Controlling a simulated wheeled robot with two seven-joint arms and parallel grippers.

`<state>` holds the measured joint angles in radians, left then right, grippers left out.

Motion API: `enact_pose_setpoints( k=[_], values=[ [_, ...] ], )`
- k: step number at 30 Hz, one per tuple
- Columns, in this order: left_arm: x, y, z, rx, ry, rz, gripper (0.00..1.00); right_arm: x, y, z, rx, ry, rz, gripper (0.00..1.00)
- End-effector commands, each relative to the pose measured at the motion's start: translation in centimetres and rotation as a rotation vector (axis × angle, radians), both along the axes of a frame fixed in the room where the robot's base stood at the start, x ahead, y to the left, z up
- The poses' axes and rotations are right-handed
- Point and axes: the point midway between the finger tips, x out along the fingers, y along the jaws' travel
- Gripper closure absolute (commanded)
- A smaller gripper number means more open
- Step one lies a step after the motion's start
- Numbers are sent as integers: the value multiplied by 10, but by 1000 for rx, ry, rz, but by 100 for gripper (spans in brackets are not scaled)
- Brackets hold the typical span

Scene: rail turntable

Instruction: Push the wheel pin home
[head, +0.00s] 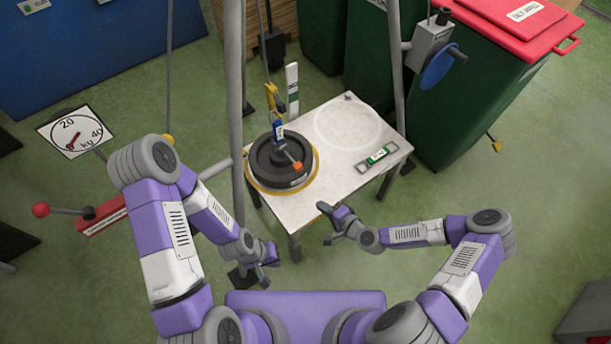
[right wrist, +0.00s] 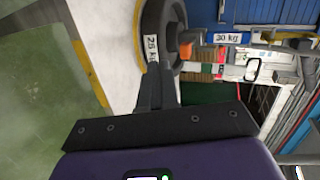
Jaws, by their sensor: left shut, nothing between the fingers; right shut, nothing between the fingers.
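A black round wheel-like weight (head: 262,172) lies on a yellow ring at the left of the white table (head: 330,180); in the right wrist view (right wrist: 163,25) it bears a 25 kg label. A short bar with an orange end (head: 297,165), perhaps the pin, sits at its top; the orange end also shows in the right wrist view (right wrist: 186,48). I cannot tell how deep it sits. My right gripper (head: 323,207) is shut and empty by the table's front edge, apart from the bar. My left gripper (head: 272,256) is shut and empty below the front left table corner.
A yellow hook (head: 278,98) hangs over the weight, with a blue piece (head: 279,131) below it. A green level (head: 379,155) lies at the table's right. Grey frame posts (head: 235,110) stand close to the table. Green bins (head: 455,90) stand behind right. The table's right half is mostly clear.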

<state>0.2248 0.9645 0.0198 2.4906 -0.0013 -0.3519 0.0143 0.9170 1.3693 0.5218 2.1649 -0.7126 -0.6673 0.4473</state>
Motion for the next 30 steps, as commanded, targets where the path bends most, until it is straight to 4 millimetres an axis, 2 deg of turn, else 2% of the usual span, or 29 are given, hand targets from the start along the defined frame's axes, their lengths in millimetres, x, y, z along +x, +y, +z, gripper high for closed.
enact_pose_setpoints(
  k=[3,5,17,23,30],
  values=[
    [0,0,-1,0,0,0,100,20,-15,8,64,-56,-88,100],
    [0,0,-1,0,0,0,100,24,-18,11,78,-70,-106,100],
    [0,0,-2,0,0,0,100,27,-18,11,83,-77,-111,100],
    [0,0,-8,0,0,0,100,45,-4,3,83,-77,-108,100],
    [0,0,-20,0,0,0,100,85,26,-14,82,-78,-107,100]
  ],
)
